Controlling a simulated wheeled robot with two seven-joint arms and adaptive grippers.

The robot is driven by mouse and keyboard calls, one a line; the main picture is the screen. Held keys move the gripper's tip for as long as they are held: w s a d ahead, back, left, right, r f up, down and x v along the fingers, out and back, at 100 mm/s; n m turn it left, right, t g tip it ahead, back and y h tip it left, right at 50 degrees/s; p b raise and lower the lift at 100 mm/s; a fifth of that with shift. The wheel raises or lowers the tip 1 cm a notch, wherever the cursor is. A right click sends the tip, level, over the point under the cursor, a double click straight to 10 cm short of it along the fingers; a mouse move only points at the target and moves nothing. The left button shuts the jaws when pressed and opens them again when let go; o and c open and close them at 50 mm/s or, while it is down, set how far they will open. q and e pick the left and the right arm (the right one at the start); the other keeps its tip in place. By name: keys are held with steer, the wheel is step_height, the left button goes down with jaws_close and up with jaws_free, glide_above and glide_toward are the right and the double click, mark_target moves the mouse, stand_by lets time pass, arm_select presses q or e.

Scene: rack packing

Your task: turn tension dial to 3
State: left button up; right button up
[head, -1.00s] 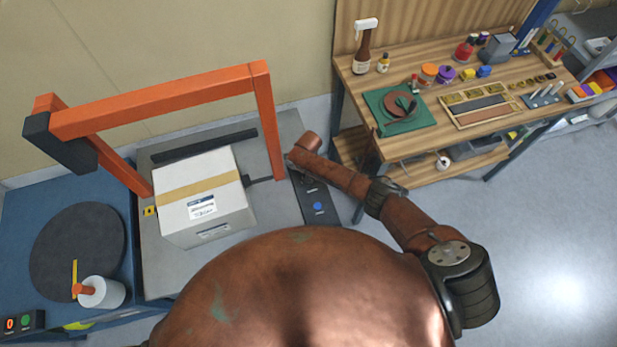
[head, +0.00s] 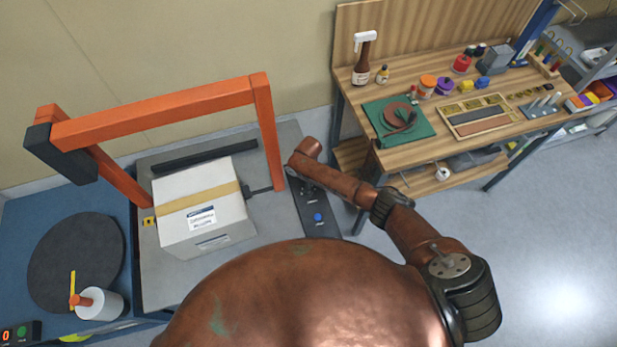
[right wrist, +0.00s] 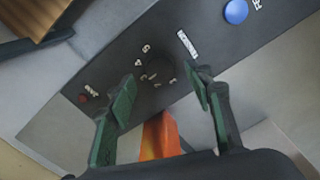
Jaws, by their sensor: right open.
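The dark tension dial (right wrist: 158,68) shows in the right wrist view on a dark control panel (right wrist: 205,45), with small white numbers around it. I cannot tell which number it points to. My right gripper (right wrist: 163,94) is open, with one green-padded finger on each side of the dial in that view. Whether the fingers touch the dial is not clear. In the head view the panel (head: 330,232) lies right of the orange arch, and my right arm covers its upper part, hiding the dial. My left gripper is not in view.
The orange arch (head: 165,107) stands close by the panel; its leg shows between the fingers (right wrist: 160,137). A taped box (head: 205,215) sits under it. The panel has a blue button (right wrist: 236,11) and a red knob (right wrist: 83,98). A wooden workbench (head: 400,72) stands to the right.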

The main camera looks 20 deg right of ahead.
step_height(320, 180, up, 9)
stand_by(0.3)
steer(key=shift+s+f, duration=0.1)
steer(key=shift+f, duration=0.05)
stand_by(0.3)
